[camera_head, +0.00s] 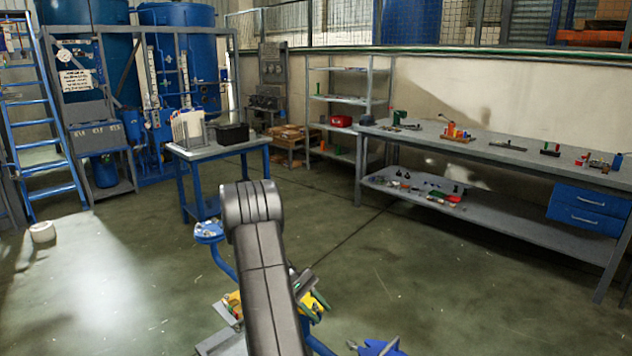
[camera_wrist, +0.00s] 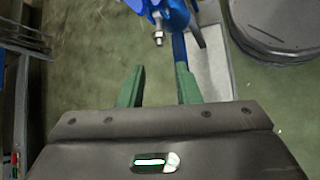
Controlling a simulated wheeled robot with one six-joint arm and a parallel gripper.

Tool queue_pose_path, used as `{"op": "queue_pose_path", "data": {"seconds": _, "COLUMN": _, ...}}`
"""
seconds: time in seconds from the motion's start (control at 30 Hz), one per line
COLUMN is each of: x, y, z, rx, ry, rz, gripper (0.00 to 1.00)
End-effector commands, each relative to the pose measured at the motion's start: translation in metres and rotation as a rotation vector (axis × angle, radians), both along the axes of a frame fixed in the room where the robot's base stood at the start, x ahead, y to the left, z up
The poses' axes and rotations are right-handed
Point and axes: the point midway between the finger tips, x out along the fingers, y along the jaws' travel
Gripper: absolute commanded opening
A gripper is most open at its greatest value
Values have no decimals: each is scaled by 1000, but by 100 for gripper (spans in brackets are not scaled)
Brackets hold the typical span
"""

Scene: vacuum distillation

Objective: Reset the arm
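My gripper (camera_wrist: 157,86) shows in the wrist view with two green fingers apart and nothing between them. Beyond the fingers are a blue fitting with a metal bolt (camera_wrist: 158,30) and the green floor. In the head view my dark grey arm rises in the lower middle and hides part of what stands behind it.
A blue-legged table (camera_head: 222,150) with a black box (camera_head: 232,134) stands behind my arm. A long workbench (camera_head: 470,140) with tools runs along the right wall. A blue ladder (camera_head: 45,130) and blue tanks are at left. Blue and yellow equipment (camera_head: 232,302) sits close around my arm. Floor at right is clear.

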Motion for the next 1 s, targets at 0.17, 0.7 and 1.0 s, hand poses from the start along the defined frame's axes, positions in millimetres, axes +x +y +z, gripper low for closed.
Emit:
{"op": "queue_pose_path", "data": {"seconds": 0.17, "x": -11, "y": -20, "z": -18, "rx": -3, "ry": 6, "rz": -3, "gripper": 30}}
{"op": "queue_pose_path", "data": {"seconds": 0.7, "x": -46, "y": -93, "z": -90, "rx": -1, "ry": 5, "rz": -3, "gripper": 30}}
{"op": "queue_pose_path", "data": {"seconds": 1.0, "x": -46, "y": -93, "z": -74, "rx": 130, "ry": -131, "rz": -1, "gripper": 30}}
